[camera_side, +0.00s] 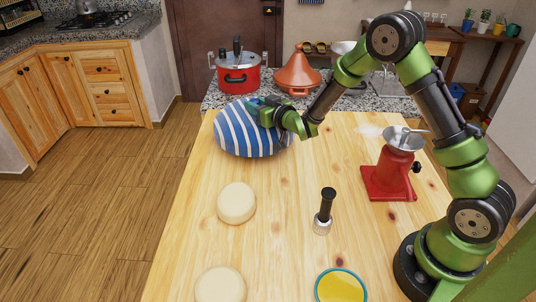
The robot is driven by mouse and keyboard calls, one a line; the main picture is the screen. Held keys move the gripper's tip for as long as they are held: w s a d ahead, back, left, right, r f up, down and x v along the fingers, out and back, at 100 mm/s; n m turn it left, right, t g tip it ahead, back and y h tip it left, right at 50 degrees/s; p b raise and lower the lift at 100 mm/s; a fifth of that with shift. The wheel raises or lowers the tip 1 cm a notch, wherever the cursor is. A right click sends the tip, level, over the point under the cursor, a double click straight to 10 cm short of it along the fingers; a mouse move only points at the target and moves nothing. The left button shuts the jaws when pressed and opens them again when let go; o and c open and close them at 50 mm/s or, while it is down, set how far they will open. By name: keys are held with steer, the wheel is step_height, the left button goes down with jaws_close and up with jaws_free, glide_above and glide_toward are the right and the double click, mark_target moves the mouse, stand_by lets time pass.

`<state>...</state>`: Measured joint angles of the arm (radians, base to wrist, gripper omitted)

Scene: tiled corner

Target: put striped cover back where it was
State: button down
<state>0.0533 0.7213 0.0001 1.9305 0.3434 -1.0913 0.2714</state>
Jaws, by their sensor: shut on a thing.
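The striped cover (243,135) is a blue and white striped, rounded cloth-like dome at the far left part of the wooden table. My gripper (258,112) is shut on its upper right side. The fingertips are partly hidden against the cover. The cover looks slightly tilted; I cannot tell whether its lower edge touches the table. What lies beneath or behind it is hidden.
Two pale round dough-like discs (237,203) lie on the wooden table (285,230). A red pot (238,75) and tagine (297,74) stand behind on the counter.

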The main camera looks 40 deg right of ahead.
steer(key=shift+w, duration=0.4)
steer(key=shift+w+f, duration=0.2)
steer(key=shift+f, duration=1.55)
steer(key=shift+d+f, duration=0.1)
steer(key=shift+f, duration=0.1)
steer(key=c, duration=0.8)
jaws_free()
